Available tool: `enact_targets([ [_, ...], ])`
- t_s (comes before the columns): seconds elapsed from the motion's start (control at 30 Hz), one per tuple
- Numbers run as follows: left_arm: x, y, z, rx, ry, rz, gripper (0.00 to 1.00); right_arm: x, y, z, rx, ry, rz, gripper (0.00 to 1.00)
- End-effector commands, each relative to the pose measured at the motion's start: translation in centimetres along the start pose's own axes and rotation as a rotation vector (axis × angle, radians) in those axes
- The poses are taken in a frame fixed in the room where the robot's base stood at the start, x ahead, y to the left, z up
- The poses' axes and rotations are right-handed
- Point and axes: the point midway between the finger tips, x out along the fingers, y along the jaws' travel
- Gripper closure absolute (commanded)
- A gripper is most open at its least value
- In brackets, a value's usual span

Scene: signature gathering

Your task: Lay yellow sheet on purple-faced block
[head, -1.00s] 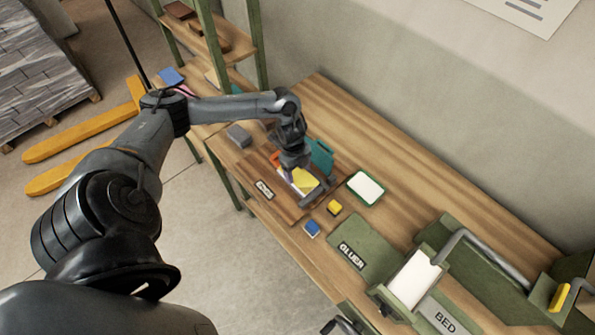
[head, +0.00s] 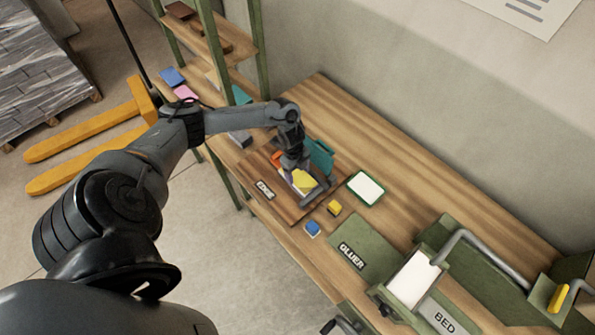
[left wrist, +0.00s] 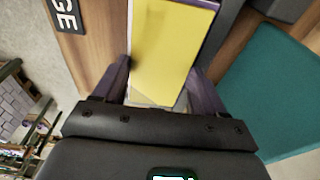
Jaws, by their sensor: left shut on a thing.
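My left gripper (head: 304,187) is low over the brown board at the near-left part of the bench. It is shut on the yellow sheet (head: 304,180). In the left wrist view the yellow sheet (left wrist: 168,50) lies flat between the two fingers, one along each long side. A pale edge shows below it at the near end. A small bit of purple (head: 288,178) shows beside the sheet in the head view; I cannot tell whether it is the block or a finger. The sheet and gripper hide most of what lies under. My right gripper is not in view.
The brown board (head: 285,208) carries an EDGE label (head: 265,189). A teal piece (head: 320,158) stands just behind the gripper. A yellow block (head: 334,208), a blue block (head: 313,229) and a green-rimmed white pad (head: 366,188) lie nearby. The green gluer (head: 370,240) stands to the right.

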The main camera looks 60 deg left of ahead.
Motion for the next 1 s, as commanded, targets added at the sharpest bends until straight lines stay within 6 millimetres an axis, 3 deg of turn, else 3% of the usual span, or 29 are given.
enact_targets([
  [0.2,0.4,0.0,0.1,0.0,0.0,0.0,0.57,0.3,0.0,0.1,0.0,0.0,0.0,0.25],
  [0.23,0.3,0.0,0.1,0.0,0.0,0.0,0.26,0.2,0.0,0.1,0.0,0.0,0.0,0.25],
  [0.4,0.3,0.0,0.0,0.0,0.0,0.001,0.03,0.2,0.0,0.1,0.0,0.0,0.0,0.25],
  [0.8,-0.4,-0.1,0.0,0.001,0.0,-0.002,0.03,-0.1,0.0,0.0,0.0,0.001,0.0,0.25],
  [1.0,-3.2,-0.1,0.0,0.002,0.0,-0.003,0.03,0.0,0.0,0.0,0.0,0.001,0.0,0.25],
])
